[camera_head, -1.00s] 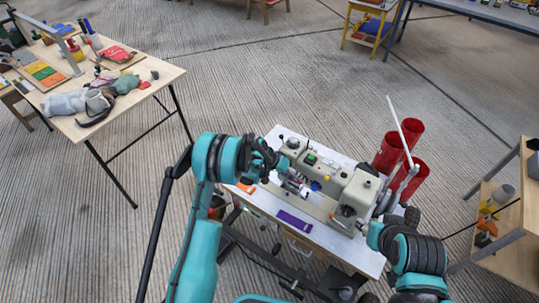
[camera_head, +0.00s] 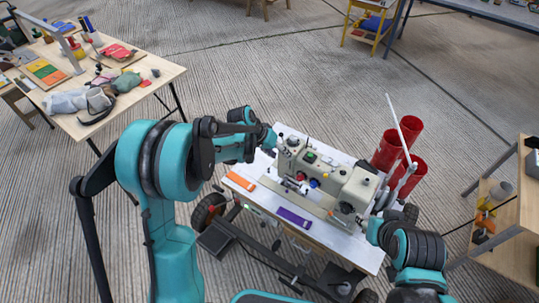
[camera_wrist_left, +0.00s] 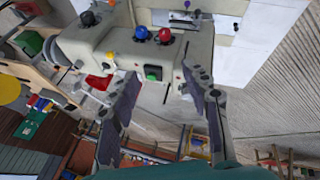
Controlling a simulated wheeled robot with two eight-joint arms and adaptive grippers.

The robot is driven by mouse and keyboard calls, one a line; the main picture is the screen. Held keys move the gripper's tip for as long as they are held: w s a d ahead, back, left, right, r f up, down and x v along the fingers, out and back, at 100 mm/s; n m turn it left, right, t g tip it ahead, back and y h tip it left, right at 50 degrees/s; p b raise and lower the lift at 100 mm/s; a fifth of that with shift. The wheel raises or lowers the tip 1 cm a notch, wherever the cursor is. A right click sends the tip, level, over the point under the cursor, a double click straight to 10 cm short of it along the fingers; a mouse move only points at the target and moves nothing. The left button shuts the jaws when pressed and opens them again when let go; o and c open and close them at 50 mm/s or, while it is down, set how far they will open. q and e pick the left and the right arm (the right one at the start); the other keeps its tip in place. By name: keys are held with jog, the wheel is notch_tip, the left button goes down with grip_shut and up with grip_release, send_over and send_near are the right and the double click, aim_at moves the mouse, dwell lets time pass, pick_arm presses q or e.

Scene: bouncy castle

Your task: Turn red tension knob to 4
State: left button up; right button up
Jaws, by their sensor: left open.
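A beige sewing machine (camera_head: 330,178) stands on a white table. Its red knob (camera_head: 300,176) and blue knob (camera_head: 314,183) are on the near front of the machine. The red knob (camera_wrist_left: 165,35) and blue knob (camera_wrist_left: 141,32) sit side by side in the left wrist view. My left gripper (camera_wrist_left: 160,75) is open and empty, its fingers spread either side of a green button (camera_wrist_left: 153,72), with the red knob beyond the fingertips. In the head view it is at the machine's left end. The red knob's marks are too small to read. My right gripper's jaws are not clear by the machine's right end.
Red cylinders (camera_head: 410,130) stand behind the machine's right end, near a white rod. An orange piece (camera_head: 241,181) and a purple piece (camera_head: 293,217) lie on the white table. A cluttered wooden table (camera_head: 150,75) stands at far left.

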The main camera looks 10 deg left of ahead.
pick_arm(q)
jog(key=s+a+r+y, duration=0.1)
jog(key=s+a+r, duration=0.1)
jog(key=s+r, duration=0.4)
jog(key=shift+s+r+n+t+b, duration=0.3)
jog(key=shift+s+r+n+t, duration=0.1)
jog(key=shift+r, duration=0.2)
